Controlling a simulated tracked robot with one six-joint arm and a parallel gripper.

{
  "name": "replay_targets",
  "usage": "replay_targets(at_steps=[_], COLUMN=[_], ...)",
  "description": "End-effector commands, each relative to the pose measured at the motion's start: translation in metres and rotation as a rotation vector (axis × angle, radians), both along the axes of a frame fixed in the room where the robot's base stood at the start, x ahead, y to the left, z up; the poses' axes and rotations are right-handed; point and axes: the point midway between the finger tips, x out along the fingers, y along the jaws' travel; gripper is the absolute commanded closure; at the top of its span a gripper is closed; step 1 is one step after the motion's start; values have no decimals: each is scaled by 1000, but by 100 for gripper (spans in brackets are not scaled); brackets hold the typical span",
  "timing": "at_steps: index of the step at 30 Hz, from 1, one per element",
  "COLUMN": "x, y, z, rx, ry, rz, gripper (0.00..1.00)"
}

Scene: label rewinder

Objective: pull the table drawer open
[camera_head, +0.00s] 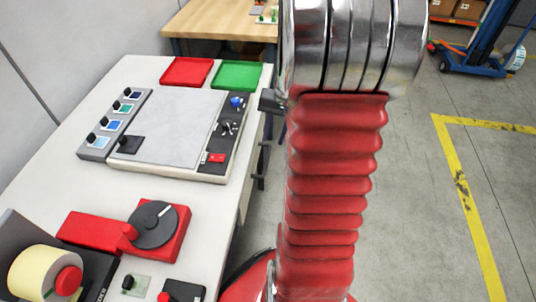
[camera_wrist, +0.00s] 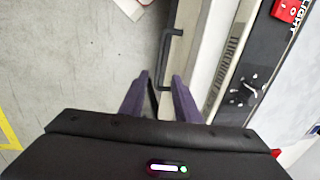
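The table drawer's pale front (camera_wrist: 187,40) shows in the camera_wrist view, with a dark bar handle (camera_wrist: 169,58) standing off it. My gripper (camera_wrist: 160,78) is open, its two purple-grey fingers apart. The near end of the handle appears between or just beyond the fingertips; I cannot tell whether they touch it. In the camera_head view, the side of the white table (camera_head: 235,205) is partly behind my arm, and the gripper's fingers cannot be made out there.
On the tabletop are a control panel (camera_head: 180,135), a red tray (camera_head: 187,72), a green tray (camera_head: 236,75) and a red device with a dark dial (camera_head: 153,224). A wooden table (camera_head: 222,22) stands behind. Open grey floor lies to the right, with a blue lift (camera_head: 483,50) farther off.

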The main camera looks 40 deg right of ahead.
Motion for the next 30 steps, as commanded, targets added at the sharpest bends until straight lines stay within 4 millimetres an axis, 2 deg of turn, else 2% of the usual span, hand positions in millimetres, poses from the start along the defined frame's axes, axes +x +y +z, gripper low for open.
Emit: replay_targets(at_steps=[12,18,23,30], x=[9,13,14,14], y=[8,11,12,12], z=[-65,-89,-98,-99], rx=[3,2,2,1], ry=[4,2,1,1], rz=[1,2,0,0], gripper=[71,71,71,71])
